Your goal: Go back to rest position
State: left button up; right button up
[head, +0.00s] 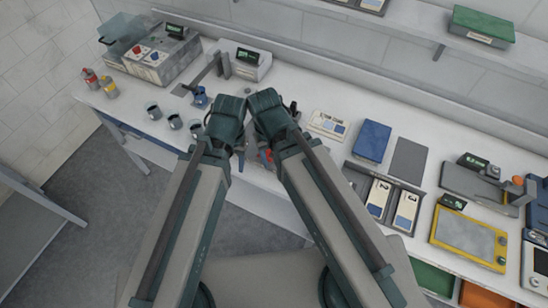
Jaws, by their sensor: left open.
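My two arms come up from the bottom of the head view and bend at dark green joints near the middle, over the bench's front edge. My left gripper (240,151) shows only in small part, in the narrow gap below these joints. It is open, and I see nothing held in it. My right gripper is hidden behind my arm links.
The long white bench (300,92) carries a grey washer unit (152,62), several small cups, red and yellow bottles, a blue book-like block (372,141) and a yellow-framed tray (463,235). A shelf with a green box (483,26) runs above.

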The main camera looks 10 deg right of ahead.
jog(key=shift+s+a+n, duration=0.1)
jog(key=shift+s+n, duration=0.15)
jog(key=shift+n, duration=0.35)
notch_tip(320, 180, down, 16)
jog(key=b, duration=1.5)
jog(key=shift+b, duration=0.4)
jog(key=shift+r, duration=0.1)
